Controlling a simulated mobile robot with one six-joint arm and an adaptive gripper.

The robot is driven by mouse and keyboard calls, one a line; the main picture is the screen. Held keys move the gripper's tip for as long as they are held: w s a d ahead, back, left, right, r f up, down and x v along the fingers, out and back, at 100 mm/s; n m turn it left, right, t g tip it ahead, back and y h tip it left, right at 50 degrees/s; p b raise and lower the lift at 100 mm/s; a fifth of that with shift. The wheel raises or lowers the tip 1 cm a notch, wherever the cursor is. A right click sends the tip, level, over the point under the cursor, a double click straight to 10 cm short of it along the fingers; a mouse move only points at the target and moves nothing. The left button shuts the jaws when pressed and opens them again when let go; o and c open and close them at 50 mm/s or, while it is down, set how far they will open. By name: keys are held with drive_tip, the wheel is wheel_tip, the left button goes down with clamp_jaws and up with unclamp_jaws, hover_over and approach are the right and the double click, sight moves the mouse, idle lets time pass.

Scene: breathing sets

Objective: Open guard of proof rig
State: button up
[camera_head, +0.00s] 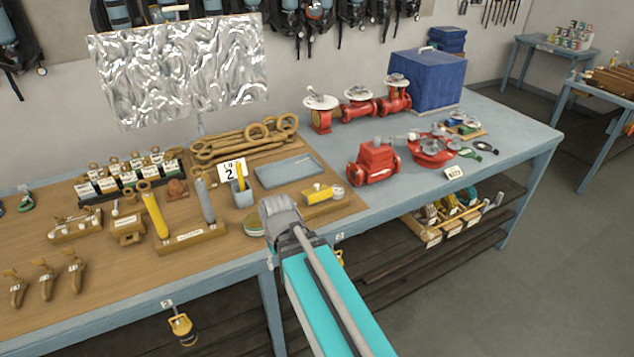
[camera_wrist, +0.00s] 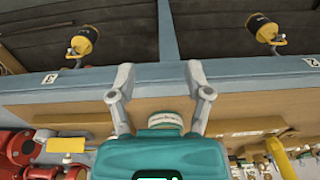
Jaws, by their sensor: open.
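I cannot tell for certain which thing is the proof rig. A dark blue box (camera_head: 427,80) with a small handle on top stands upright and closed at the back right of the bench; it may be the guard. My gripper (camera_wrist: 158,75) is open and empty, its two grey fingers spread above the bench's front edge in the wrist view. In the head view my arm reaches up from the bottom to the bench's front edge, well to the left of and nearer than the blue box. My fingertips are hard to make out there.
Red valves (camera_head: 373,162) stand between my gripper and the blue box. A crinkled shiny panel (camera_head: 180,72) stands behind the bench. Yellow-and-black padlock-like items (camera_head: 182,328) hang below the front edge.

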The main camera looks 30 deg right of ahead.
drive_tip(key=w+d+r+n+t+y+p, duration=0.1)
drive_tip(key=w+d+r+n+t+p, duration=0.1)
drive_tip(key=w+d+r+p, duration=0.85)
drive_tip(key=t+y+p, duration=0.1)
drive_tip(key=t+p, duration=0.1)
approach(317, 184)
drive_tip(key=v, duration=0.5)
drive_tip(key=shift+w+f+n, duration=0.1)
drive_tip(key=shift+w+n, duration=0.05)
drive_tip(key=shift+n, duration=0.25)
drive_tip(key=shift+f, duration=0.1)
drive_tip(key=b+x, duration=1.2)
drive_tip(key=x, duration=0.1)
drive_tip(key=shift+w+f+b, duration=0.1)
drive_tip(key=shift+f+b, duration=0.2)
drive_tip(key=shift+a, duration=0.1)
drive_tip(key=shift+c, duration=0.2)
